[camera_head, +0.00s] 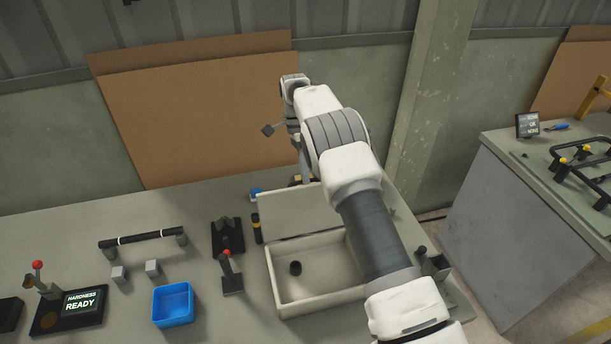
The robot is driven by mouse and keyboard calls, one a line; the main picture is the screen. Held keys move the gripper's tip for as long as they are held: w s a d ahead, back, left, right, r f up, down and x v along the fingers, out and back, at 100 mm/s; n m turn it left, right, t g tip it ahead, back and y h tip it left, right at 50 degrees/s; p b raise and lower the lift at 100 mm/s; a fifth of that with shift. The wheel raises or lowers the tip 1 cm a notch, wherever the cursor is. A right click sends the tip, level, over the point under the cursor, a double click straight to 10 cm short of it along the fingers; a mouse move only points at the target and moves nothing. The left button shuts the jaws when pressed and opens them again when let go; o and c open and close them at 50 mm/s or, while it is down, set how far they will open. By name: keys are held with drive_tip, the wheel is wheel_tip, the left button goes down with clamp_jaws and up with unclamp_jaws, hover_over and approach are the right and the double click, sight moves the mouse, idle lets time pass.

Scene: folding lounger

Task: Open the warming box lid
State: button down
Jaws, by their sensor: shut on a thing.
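The warming box (278,290) is a cream open-topped box on the workbench, in the lower middle of the head view. Its lid (290,213) stands raised, close to upright, along the box's back edge. A small dark cylinder (296,268) is inside the box. My gripper (304,174) is at the lid's top edge, pointing down and shut on the lid. My arm hides the fingertips in part, along with the right part of the lid and box.
A black lever stand (231,275) and a blue bin (173,305) stand left of the box. Brown boards (200,110) lean on the wall behind. Another bench (550,205) is at right.

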drive_tip(key=shift+s+f, duration=0.1)
drive_tip(key=shift+f, duration=0.25)
drive_tip(key=c, duration=1)
unclamp_jaws()
drive_tip(key=shift+o, duration=0.2)
drive_tip(key=shift+r, duration=0.1)
drive_tip(key=shift+r, duration=0.25)
drive_tip(key=s+d+r+b, duration=0.3)
drive_tip(key=d+r+b, duration=0.1)
drive_tip(key=d+r, duration=0.6)
drive_tip(key=shift+d+r+b, duration=0.3)
drive_tip(key=shift+d+r, duration=0.05)
drive_tip(key=shift+d, duration=0.25)
